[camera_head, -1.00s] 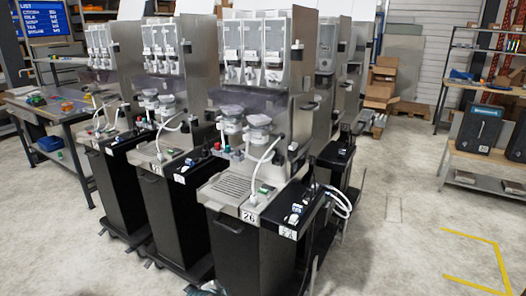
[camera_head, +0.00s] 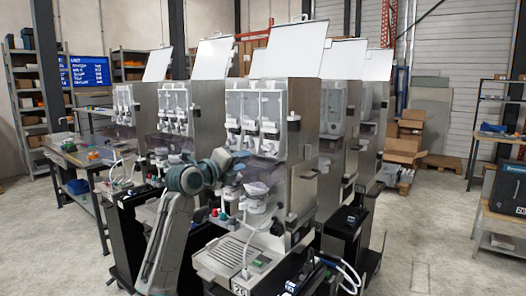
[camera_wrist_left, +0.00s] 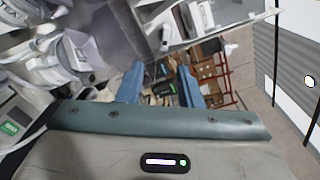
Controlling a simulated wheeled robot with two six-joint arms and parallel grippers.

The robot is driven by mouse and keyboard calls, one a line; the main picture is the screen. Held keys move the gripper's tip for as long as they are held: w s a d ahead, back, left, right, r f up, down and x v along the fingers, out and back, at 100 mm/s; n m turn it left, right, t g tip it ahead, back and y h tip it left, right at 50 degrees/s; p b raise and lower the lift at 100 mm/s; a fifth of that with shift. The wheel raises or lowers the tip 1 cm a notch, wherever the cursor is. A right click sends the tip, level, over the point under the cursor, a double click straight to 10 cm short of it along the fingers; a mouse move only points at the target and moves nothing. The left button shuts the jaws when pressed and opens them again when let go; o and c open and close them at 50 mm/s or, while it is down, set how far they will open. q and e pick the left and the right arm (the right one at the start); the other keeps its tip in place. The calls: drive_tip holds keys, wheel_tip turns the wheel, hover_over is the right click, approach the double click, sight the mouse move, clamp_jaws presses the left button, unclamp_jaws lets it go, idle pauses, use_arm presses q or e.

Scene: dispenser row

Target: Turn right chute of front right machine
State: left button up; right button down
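The front right machine (camera_head: 305,180) stands nearest in the head view, with clear canisters (camera_head: 272,105) in a row on its front. White chutes stick out below them; the right chute (camera_head: 268,148) is at the right end of the row. My left gripper (camera_head: 238,162) is in front of this machine, just below and left of the right chute, and looks apart from it. In the left wrist view the two blue fingers (camera_wrist_left: 160,76) are spread with a gap and nothing between them. My right gripper is not in view.
Similar machines (camera_head: 172,110) stand close by on the left. A raised white lid (camera_head: 290,50) tops the front machine. Open floor (camera_head: 430,230) lies to the right.

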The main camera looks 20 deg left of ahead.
sight(264, 149)
use_arm(q)
drive_tip(key=p+x, duration=0.1)
drive_tip(key=x, duration=0.2)
drive_tip(key=r+p+x, duration=0.1)
drive_tip(key=p+x, duration=0.2)
drive_tip(key=x, duration=0.2)
drive_tip(key=shift+w+r, duration=0.2)
drive_tip(key=shift+w, duration=0.2)
drive_tip(key=shift+w+f+p, duration=0.1)
drive_tip(key=shift+w+p, duration=0.3)
drive_tip(key=shift+w, duration=0.2)
drive_tip(key=shift+w+d, duration=0.2)
clamp_jaws()
